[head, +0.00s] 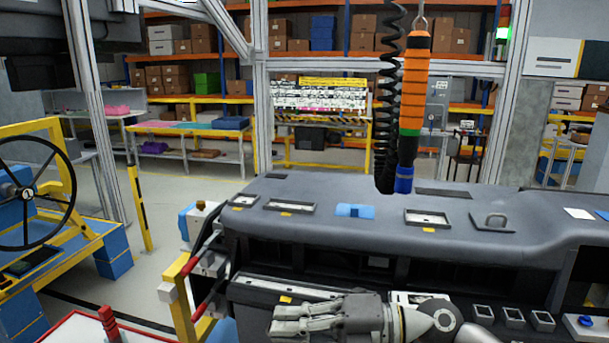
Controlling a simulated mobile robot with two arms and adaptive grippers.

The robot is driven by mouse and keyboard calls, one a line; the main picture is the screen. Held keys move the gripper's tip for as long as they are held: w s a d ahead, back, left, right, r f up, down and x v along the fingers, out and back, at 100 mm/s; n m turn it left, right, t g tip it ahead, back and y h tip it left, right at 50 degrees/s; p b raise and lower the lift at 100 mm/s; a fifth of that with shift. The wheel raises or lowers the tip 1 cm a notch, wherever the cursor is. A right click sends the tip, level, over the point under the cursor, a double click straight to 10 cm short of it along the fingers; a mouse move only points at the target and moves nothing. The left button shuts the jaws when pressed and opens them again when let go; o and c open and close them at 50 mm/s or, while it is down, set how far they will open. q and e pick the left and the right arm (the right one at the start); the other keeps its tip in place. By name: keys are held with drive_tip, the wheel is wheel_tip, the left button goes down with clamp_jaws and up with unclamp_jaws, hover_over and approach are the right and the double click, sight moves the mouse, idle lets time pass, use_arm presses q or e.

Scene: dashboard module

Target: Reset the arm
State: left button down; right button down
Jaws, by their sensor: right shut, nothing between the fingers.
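My right gripper (279,320) is at the bottom middle of the head view, in front of the dashboard module (340,228). It points left, its fingers are together, and nothing is held between them. My right forearm comes in from the right and covers part of the module's lower front. The grey dashboard module spans the middle and right, with several framed openings on its top. My left gripper is not in the view.
An orange and black hanging tool (415,85) with a blue tip hangs above the dashboard beside a black coiled cable (386,110). A steering wheel (30,195) on a yellow frame stands at left. A white red-edged surface (75,330) is at lower left. Shelves stand behind.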

wheel_tip(320, 180, up, 5)
drive_tip(key=w+m+t+y, duration=0.1)
drive_tip(key=m+t+y, duration=0.2)
drive_tip(key=m+t, duration=0.3)
drive_tip(key=w+d+f+m+t+h, duration=0.2)
drive_tip(key=w+d+m+t+h, duration=0.3)
drive_tip(key=d+m+t+h, duration=0.55)
drive_tip(key=s+d+f+m+g+h, duration=0.25)
drive_tip(key=d+f+m+h, duration=0.25)
drive_tip(key=f+m, duration=0.3)
drive_tip(key=s+d+f+m+g+h, duration=0.1)
drive_tip(key=s+d+f+m+h, duration=0.3)
drive_tip(key=f+m, duration=0.5)
drive_tip(key=s+d+f+g, duration=0.3)
drive_tip(key=s+f+g, duration=0.8)
drive_tip(key=s+f, duration=0.8)
wheel_tip(320, 180, down, 22)
drive_tip(key=s+f+g, duration=0.1)
drive_tip(key=s, duration=0.2)
drive_tip(key=s+d+f+g, duration=0.1)
drive_tip(key=s+d+f, duration=0.2)
drive_tip(key=s+f, duration=1.3)
drive_tip(key=shift+s+d+f+h, duration=0.25)
drive_tip(key=shift+s+h, duration=0.1)
drive_tip(key=shift+s, duration=0.15)
